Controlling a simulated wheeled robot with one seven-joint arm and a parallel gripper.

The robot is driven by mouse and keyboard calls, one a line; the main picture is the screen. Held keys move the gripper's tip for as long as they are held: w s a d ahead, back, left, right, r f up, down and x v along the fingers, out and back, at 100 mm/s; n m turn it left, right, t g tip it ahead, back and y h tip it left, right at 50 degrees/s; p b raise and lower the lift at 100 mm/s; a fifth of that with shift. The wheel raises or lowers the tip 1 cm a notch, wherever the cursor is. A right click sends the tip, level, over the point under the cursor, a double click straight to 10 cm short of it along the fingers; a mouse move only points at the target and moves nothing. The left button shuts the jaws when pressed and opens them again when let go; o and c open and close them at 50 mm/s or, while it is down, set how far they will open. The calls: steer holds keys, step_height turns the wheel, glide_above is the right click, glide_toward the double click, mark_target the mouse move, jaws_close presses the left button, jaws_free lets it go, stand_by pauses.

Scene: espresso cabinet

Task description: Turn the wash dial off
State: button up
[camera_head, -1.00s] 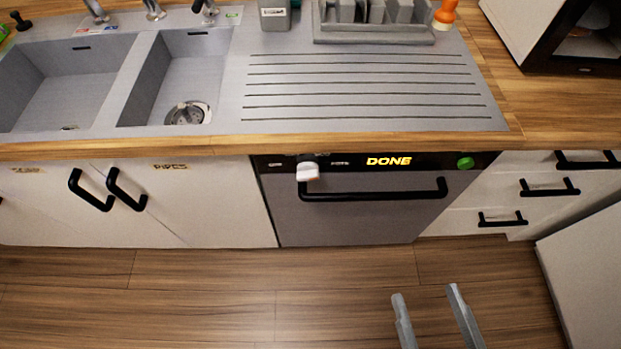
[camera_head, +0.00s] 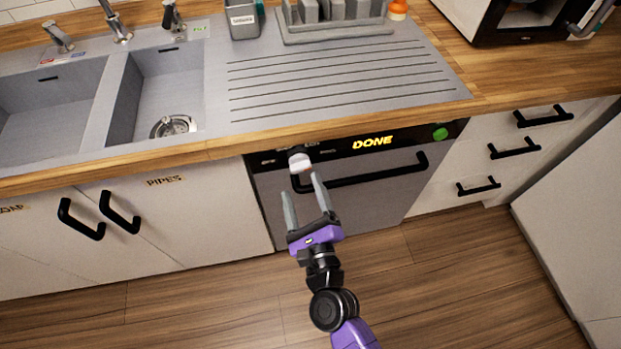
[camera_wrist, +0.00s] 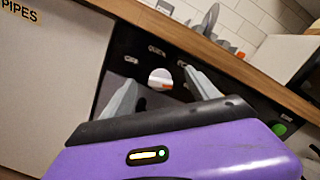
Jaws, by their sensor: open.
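The wash dial (camera_head: 300,162) is a white knob on the black control strip at the top left of the dishwasher (camera_head: 350,196). The strip shows a lit yellow "DONE" text (camera_head: 372,142). My gripper (camera_head: 304,187) is open and empty in front of the dishwasher, just below the dial in the head view. In the wrist view the dial (camera_wrist: 160,79) shows between my two fingers, with an orange-red mark at its lower right. Labels surround it, but only "QUICK" above it is roughly readable. The fingers appear apart from the dial.
A black bar handle (camera_head: 372,178) runs across the dishwasher door, close to the dial's right. A green round button (camera_head: 440,133) is at the strip's right end. The wooden counter edge (camera_head: 230,146) overhangs above. Cupboards with black handles (camera_head: 119,212) are left, drawers right. The floor in front is clear.

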mark_target(301, 171)
steer(key=shift+w+a+f+m+h, duration=0.15)
steer(key=shift+w+f+m, duration=0.3)
steer(key=shift+w+m, duration=0.6)
steer(key=shift+w+a+f+m+h, duration=0.1)
steer(key=shift+w+f+m+h, duration=0.25)
steer(key=shift+w+m, duration=0.7)
steer(key=shift+w+a+f+m+h, duration=0.1)
steer(key=shift+w+f+m, duration=0.45)
steer(key=shift+w, duration=0.9)
steer(key=c, duration=1.4)
steer(key=shift+o, duration=0.2)
